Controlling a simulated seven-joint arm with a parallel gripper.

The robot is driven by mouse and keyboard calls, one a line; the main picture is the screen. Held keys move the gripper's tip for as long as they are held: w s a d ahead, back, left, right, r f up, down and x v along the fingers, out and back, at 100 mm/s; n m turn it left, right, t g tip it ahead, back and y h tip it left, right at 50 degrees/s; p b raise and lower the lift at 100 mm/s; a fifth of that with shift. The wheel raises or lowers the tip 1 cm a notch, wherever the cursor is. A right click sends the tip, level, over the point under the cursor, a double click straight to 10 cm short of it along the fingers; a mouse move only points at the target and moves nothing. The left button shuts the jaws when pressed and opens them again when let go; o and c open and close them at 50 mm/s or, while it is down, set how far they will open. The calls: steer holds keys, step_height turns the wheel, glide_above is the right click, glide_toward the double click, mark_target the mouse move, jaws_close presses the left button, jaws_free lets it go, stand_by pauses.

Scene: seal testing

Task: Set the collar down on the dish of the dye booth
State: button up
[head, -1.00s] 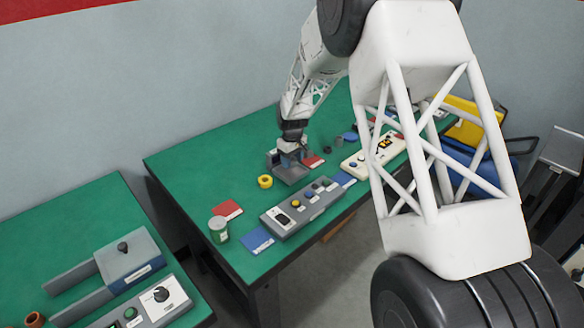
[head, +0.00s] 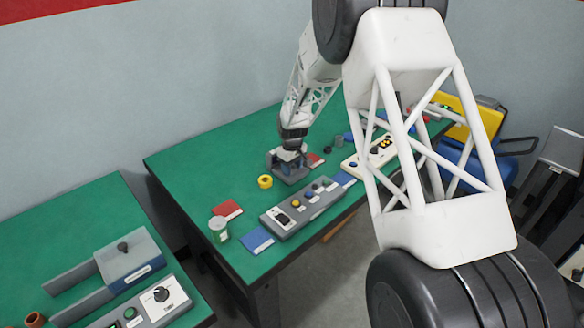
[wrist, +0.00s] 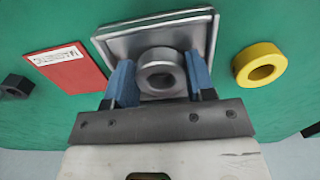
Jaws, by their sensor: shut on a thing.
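The collar (wrist: 160,72) is a thick grey metal ring, seen between the blue fingers in the wrist view. My gripper (wrist: 160,80) is shut on it, with one finger at each side. Right beneath or behind it is the square grey metal dish (wrist: 204,35) with a raised rim. The collar appears over the middle of the dish, low; I cannot tell whether it touches. In the head view my gripper (head: 290,154) is down at the grey dye booth (head: 288,174) on the green table, and largely hides the dish and collar.
A yellow ring (head: 265,182) lies left of the booth, also in the wrist view (wrist: 259,64). A red card (wrist: 68,68) lies on the other side. A grey control box (head: 302,207) stands in front. A green-and-white can (head: 219,229) stands toward the table's left end.

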steer(key=shift+f, duration=0.1)
steer(key=o, duration=0.8)
step_height(320, 180, up, 12)
steer(key=shift+r, duration=0.1)
stand_by(0.9)
